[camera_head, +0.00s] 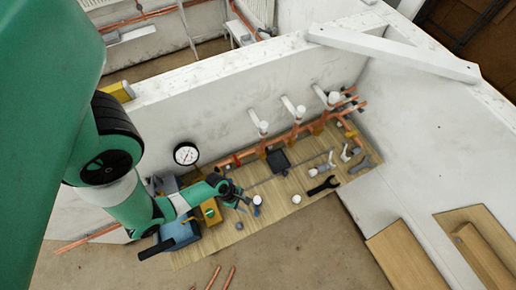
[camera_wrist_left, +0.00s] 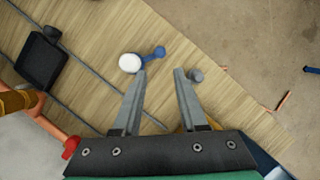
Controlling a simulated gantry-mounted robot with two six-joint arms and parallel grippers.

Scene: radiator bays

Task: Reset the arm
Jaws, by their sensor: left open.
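My left arm comes in from the left in the head view. Its gripper (camera_head: 238,194) is over the wooden board (camera_head: 270,225), low near the left part of the board. In the left wrist view the gripper (camera_wrist_left: 161,72) has its two fingers apart, with nothing between them. A blue piece with a white round cap (camera_wrist_left: 130,63) lies just beyond the left fingertip; it also shows in the head view (camera_head: 257,201). A small grey round part (camera_wrist_left: 196,75) is beside the right fingertip. My right gripper is not in view.
A round gauge (camera_head: 186,154) is by the wall behind the arm. Copper pipes with white valves (camera_head: 297,112) run along the wall. A black tray (camera_head: 278,161) and a dark wrench (camera_head: 323,186) lie on the board. The floor (camera_head: 300,250) in front is mostly clear.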

